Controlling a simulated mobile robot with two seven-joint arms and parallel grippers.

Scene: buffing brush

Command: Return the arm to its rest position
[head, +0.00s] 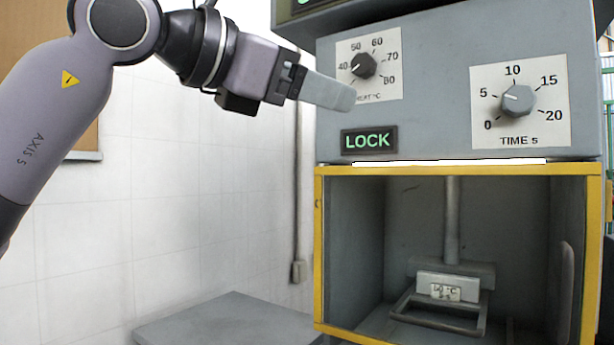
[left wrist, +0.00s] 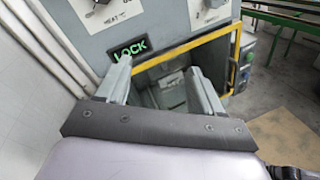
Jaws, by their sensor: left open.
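My left gripper (head: 328,92) is at the front of the grey machine in the head view, level with the heat dial (head: 363,65) and above the lit LOCK sign (head: 369,140). In the left wrist view my left gripper (left wrist: 160,85) has its two fingers well apart, with nothing between them. The machine's open chamber shows beyond the fingers there. In the head view one finger hides the lower left of the heat dial plate. My right gripper is not in view.
The yellow-framed chamber (head: 318,250) is open and holds a press head (head: 447,286) on a rod. The time dial (head: 517,100) is to the right. A grey tabletop (head: 225,320) stands low at left. White wall is behind my arm.

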